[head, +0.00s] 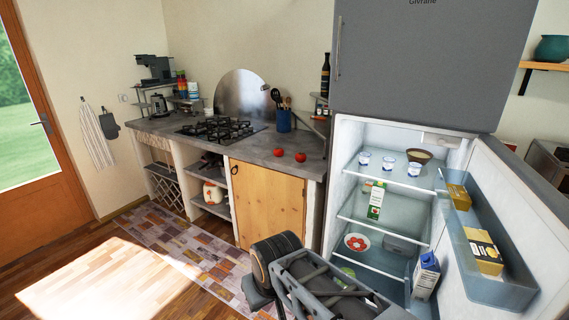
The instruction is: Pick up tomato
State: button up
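Two red tomatoes lie on the grey counter (250,150) in the head view. The left tomato (278,152) and the right tomato (300,157) sit a small gap apart, near the counter's front right end above the wooden cabinet door. Both are fully visible and nothing touches them. Part of my arm shows at the bottom centre, below and in front of the counter, well apart from the tomatoes. I cannot make out my gripper's fingers in this view.
An open fridge (344,190) with food on its shelves stands right of the counter. Its door (541,215) is swung out to the right. A utensil holder (284,121) and a gas hob (222,130) are behind and left of the tomatoes. A patterned rug (180,243) covers the floor in front.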

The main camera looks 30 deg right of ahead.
aim_at(300, 158)
jog(key=u, duration=0.2)
jog(key=i, duration=2.45)
jog(key=z, duration=1.6)
jog(key=i, duration=0.9)
jog(key=z, duration=0.85)
